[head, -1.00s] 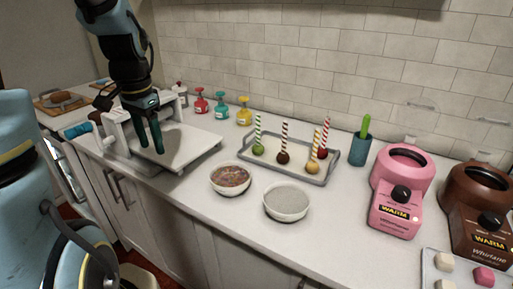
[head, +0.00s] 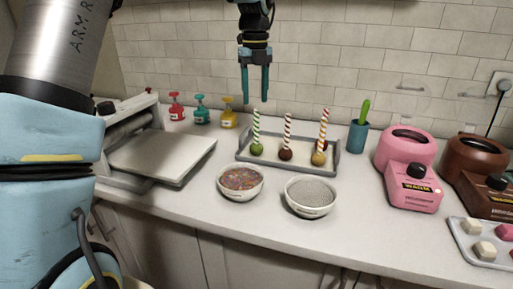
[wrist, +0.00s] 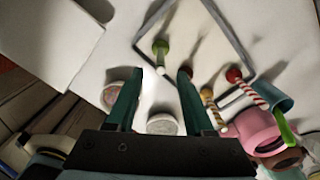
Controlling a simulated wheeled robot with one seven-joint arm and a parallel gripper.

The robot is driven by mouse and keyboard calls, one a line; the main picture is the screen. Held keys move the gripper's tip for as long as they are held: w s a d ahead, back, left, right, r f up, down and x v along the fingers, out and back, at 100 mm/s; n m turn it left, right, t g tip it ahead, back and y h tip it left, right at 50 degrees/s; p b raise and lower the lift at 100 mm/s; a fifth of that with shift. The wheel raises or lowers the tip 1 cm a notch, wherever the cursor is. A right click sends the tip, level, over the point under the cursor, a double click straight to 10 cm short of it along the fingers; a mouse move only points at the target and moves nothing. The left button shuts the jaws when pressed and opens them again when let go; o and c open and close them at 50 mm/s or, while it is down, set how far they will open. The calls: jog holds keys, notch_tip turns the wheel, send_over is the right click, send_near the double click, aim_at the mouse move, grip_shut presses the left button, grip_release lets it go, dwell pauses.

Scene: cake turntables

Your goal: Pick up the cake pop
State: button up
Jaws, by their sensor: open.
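Several cake pops stand on striped sticks in a grey-rimmed tray (head: 331,172). In the head view I see a green one (head: 256,149), a dark brown one (head: 286,154) and a golden one (head: 318,158). A red one (wrist: 234,76) shows in the wrist view, where the green one (wrist: 161,47) lies ahead of the fingers. The brown one is partly hidden by my right finger there. My gripper (head: 256,98) is open and empty, pointing down above the back of the tray. It is apart from all the cake pops.
Two bowls, one of sprinkles (head: 240,182) and one of grey grains (head: 310,196), stand in front of the tray. A teal cup (head: 357,138), a pink warmer (head: 408,165) and a brown warmer (head: 480,170) are to the right. Bottles (head: 201,110) and a white machine (head: 160,155) are to the left.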

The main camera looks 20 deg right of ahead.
jog(key=p, duration=0.2)
send_over(256, 143)
jog(key=f, duration=0.9)
jog(key=shift+w+d, duration=0.15)
jog(key=shift+w, duration=0.2)
grip_shut()
dwell(0.7)
